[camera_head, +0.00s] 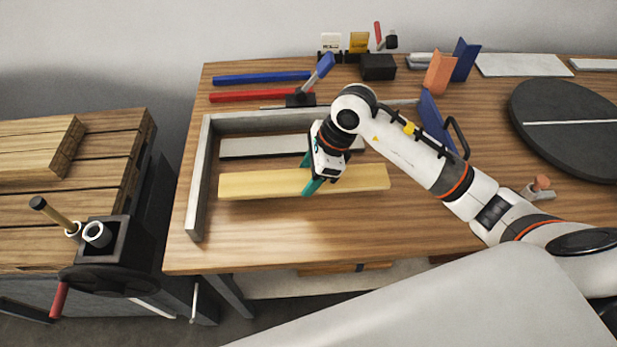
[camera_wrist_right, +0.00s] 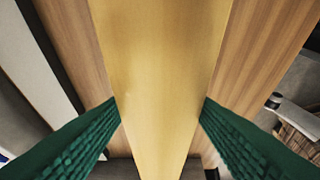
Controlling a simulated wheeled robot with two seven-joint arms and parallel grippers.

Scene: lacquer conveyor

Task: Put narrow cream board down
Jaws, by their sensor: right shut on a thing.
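The narrow cream board (camera_head: 240,186) lies crosswise under my right gripper, long side running left to right, inside the corner of the grey fence. My right gripper (camera_head: 312,186) has its green fingers on both long sides of the board, near its middle, and is shut on it. In the right wrist view the cream board (camera_wrist_right: 160,70) runs between the two green fingers. Whether the board touches the table or hangs just above it, I cannot tell. My left gripper is not in view.
A grey L-shaped fence (camera_head: 198,190) borders the board at left and back. A white strip (camera_head: 250,146) lies behind the board. Blue (camera_head: 262,78) and red (camera_head: 262,95) bars lie farther back. A dark round disc (camera_head: 575,145) is at right. Table in front is clear.

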